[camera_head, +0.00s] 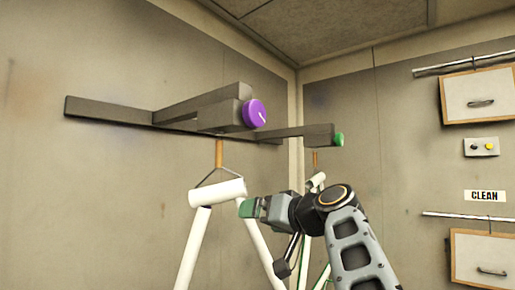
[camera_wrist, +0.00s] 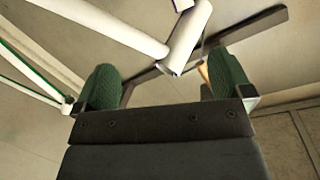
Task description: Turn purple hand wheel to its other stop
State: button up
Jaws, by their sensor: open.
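The purple hand wheel (camera_head: 255,113) sits on the end of a dark grey bracket on the left wall in the head view. A short pale line marks its face. The wheel does not show in the wrist view. My gripper (camera_head: 248,208) is below the wheel in the head view, apart from it, beside the white frame tubes. In the wrist view my gripper (camera_wrist: 166,76) has its two green-padded fingers spread wide, with no object held between them.
White frame tubes (camera_head: 218,192) hang from an orange-topped hook just left of my gripper; they also cross the wrist view (camera_wrist: 110,25). A green knob (camera_head: 338,139) ends another dark arm. Drawers (camera_head: 480,95) and a button box (camera_head: 481,147) are on the right wall.

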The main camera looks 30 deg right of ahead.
jog(key=s+d+r+n+t+y+b, duration=0.1)
jog(key=s+d+r+n+t, duration=0.2)
jog(key=r, duration=0.7)
jog(key=n+t+y, duration=0.2)
jog(key=n+y, duration=0.1)
send_near(258, 116)
jog(key=shift+n+t, duration=0.3)
jog(key=p+x, duration=0.5)
jog(key=x, duration=0.3)
jog(key=shift+w+a+p, duration=0.1)
jog(key=shift+w+p, duration=0.15)
jog(key=shift+p, duration=0.05)
jog(key=shift+p+x, duration=0.35)
jog(key=shift+x, duration=0.45)
jog(key=shift+w+f, duration=0.1)
jog(key=shift+f, duration=0.05)
jog(key=c, duration=0.9)
